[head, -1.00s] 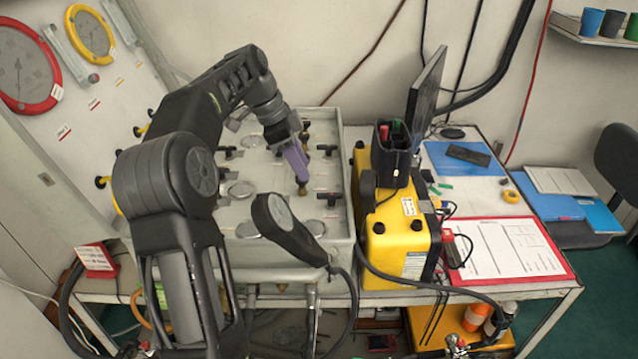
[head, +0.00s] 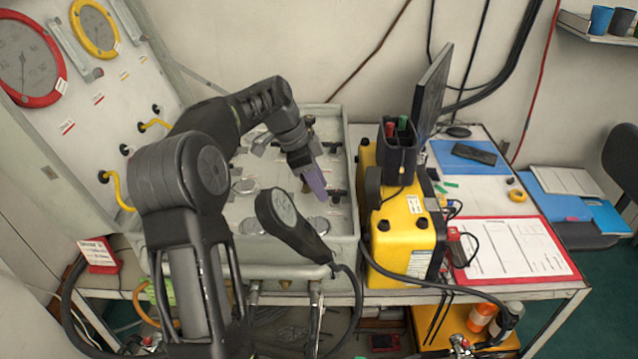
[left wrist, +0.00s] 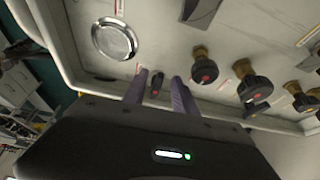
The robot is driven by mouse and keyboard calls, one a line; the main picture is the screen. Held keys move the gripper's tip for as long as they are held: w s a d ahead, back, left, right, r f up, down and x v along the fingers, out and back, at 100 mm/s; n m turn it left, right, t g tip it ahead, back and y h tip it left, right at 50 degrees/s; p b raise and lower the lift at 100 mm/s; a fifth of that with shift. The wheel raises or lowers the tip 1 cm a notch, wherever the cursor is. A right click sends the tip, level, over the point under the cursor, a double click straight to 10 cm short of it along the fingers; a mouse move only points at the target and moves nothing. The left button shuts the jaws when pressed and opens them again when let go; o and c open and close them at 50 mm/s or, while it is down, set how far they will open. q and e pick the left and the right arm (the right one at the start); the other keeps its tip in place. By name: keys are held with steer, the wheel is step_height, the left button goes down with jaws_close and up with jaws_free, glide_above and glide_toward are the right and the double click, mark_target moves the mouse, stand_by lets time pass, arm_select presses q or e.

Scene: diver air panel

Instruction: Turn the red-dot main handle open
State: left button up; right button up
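The air panel (head: 345,247) is a pale box with black handles on brass stems and round gauges. My left gripper (head: 320,194) is low over its right part, purple fingers pointing down. In the left wrist view the left gripper (left wrist: 159,77) has its fingers apart, with a small dark handle with a red dot (left wrist: 157,83) between them; contact cannot be told. I cannot tell which is the main handle. My right gripper is not in view.
A black corded handset (head: 290,225) stands at the panel's front. A yellow case (head: 404,235) stands close on the panel's right. A lid with red and yellow gauges (head: 30,60) rises at left. A clipboard (head: 515,248) lies on the table at right.

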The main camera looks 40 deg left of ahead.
arm_select(q)
steer(key=shift+c, duration=0.2)
jaws_close()
